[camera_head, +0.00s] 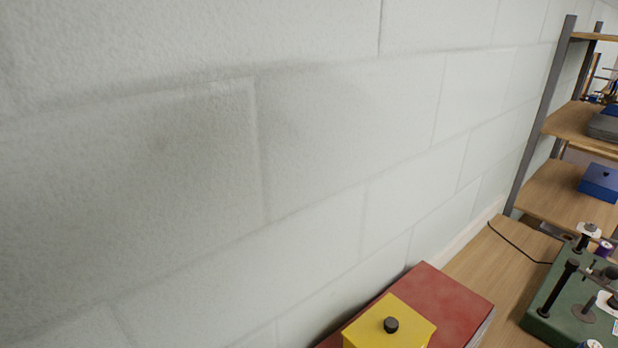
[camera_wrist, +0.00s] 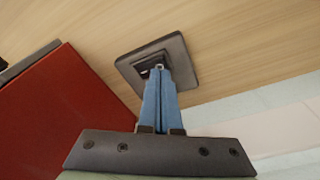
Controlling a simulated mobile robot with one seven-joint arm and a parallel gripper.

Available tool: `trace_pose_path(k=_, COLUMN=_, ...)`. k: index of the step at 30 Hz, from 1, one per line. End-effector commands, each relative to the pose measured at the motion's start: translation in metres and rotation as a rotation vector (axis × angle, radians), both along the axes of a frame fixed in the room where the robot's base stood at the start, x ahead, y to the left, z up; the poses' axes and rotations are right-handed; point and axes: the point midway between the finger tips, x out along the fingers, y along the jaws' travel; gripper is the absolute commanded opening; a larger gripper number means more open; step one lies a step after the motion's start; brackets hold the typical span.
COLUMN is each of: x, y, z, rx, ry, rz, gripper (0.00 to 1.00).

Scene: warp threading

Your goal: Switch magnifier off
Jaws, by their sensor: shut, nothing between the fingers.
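In the wrist view, my gripper (camera_wrist: 159,72) has its blue fingers shut together and empty. The fingertips lie over a dark square plate (camera_wrist: 181,58) on the wooden surface. A small dark raised part with a light spot shows right at the tips; I cannot tell whether they touch it. The fingers hide part of the plate. I cannot tell whether this plate belongs to the magnifier. No magnifier lens can be made out in either view. My gripper is not in the head view.
A red box or book (camera_head: 451,300) lies against the wall, with a yellow box (camera_head: 405,318) with a black knob. The red item (camera_wrist: 62,120) also fills the wrist view's left. A green base (camera_head: 560,308) with posts stands at right, near a wooden shelf (camera_head: 552,190).

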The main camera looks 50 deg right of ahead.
Motion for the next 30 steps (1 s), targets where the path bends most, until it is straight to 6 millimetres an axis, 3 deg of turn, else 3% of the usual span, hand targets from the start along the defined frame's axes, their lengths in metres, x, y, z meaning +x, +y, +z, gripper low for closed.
trace_pose_path(k=30, x=0.000, y=0.000, z=-0.011, rx=-0.001, ry=-0.001, rz=0.000, gripper=0.00)
